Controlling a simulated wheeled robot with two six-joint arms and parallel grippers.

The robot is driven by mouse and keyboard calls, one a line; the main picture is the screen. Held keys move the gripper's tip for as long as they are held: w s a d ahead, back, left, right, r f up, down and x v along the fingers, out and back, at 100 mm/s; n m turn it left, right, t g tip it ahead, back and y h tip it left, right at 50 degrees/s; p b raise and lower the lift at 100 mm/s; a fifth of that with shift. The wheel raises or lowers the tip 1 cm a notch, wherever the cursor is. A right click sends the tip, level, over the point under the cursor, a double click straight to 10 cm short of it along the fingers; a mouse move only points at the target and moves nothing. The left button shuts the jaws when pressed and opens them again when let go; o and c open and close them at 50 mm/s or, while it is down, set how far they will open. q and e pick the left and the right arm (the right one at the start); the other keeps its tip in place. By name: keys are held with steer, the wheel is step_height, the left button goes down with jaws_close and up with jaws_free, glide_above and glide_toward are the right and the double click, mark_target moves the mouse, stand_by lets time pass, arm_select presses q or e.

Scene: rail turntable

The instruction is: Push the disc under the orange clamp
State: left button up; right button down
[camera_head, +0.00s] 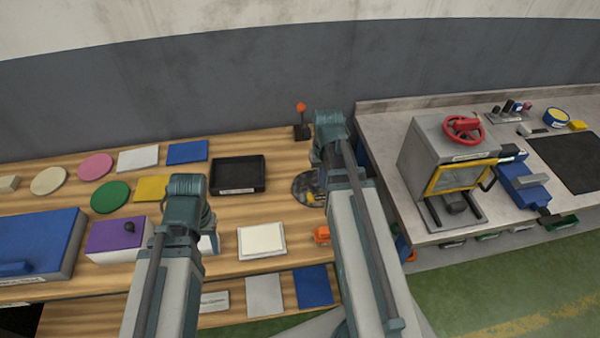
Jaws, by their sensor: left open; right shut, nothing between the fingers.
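A dark grey round plate (305,190) lies flat on the wooden table, with yellowish parts on it. My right arm hides its right side. A small orange block-like part (321,235), which may be the orange clamp, sits near the table's front edge, just left of my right arm. I cannot tell whether the dark plate is the disc; flat pink (96,167), cream (49,181) and green (110,197) discs lie at the left. Both of my arms reach in from the bottom, and their links hide the gripper fingers.
A black tray (238,190) stands left of the dark plate. An orange-topped stick (300,107) stands behind it. A purple box (112,244) and blue box (40,240) are at the left. A grey bench (390,135) with a grey press-like machine (425,157) is at the right.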

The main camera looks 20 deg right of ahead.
mark_target(321, 204)
arm_select(q)
steer(key=shift+w+a, duration=0.1)
steer(key=shift+w, duration=0.05)
arm_select(e)
steer(key=shift+w+d, duration=0.1)
steer(key=shift+w, duration=0.15)
steer(key=shift+f, duration=0.1)
arm_select(q)
step_height(321, 204, down, 10)
steer(key=b, duration=1)
steer(key=shift+f+b, duration=0.2)
steer(key=shift+b, duration=0.1)
arm_select(e)
step_height(321, 204, down, 10)
steer(key=shift+f, duration=0.15)
arm_select(q)
steer(key=shift+r+p, duration=0.3)
arm_select(e)
steer(key=w, duration=0.2)
steer(key=w+d, duration=0.1)
steer(key=shift+w+r, duration=0.3)
steer(key=shift+r, duration=0.05)
steer(key=shift+w, duration=0.1)
